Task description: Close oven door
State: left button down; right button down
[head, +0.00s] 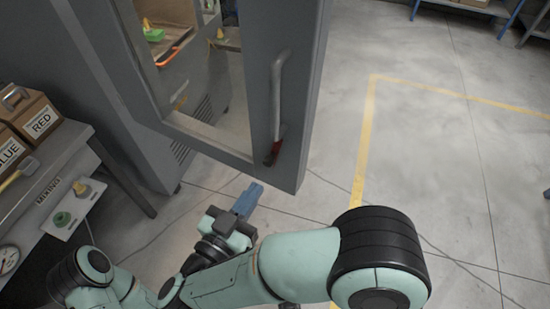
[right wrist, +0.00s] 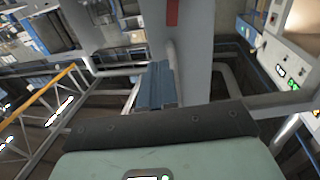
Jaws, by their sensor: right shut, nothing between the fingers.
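The grey oven door (head: 298,110) stands open in the head view, with a large window and a pale bar handle (head: 278,95) with a red lower end. My right gripper (head: 247,198) shows just below the door's bottom edge in the picture, with its blue fingers shut and empty. In the right wrist view the shut fingers (right wrist: 156,85) show in front of a grey panel (right wrist: 190,50), which seems to be the door. I cannot tell whether they touch it. My left gripper is not in view.
Behind the door is the grey oven body (head: 110,80). A side table (head: 60,150) with boxes labelled RED (head: 38,118) and BLUE stands at the left. Open concrete floor with a yellow line (head: 367,140) lies to the right of the door.

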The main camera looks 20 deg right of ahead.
aim_at(291, 137)
jog(key=p+x, duration=0.1)
jog(key=x, duration=1.3)
jog(key=shift+w+d, duration=0.1)
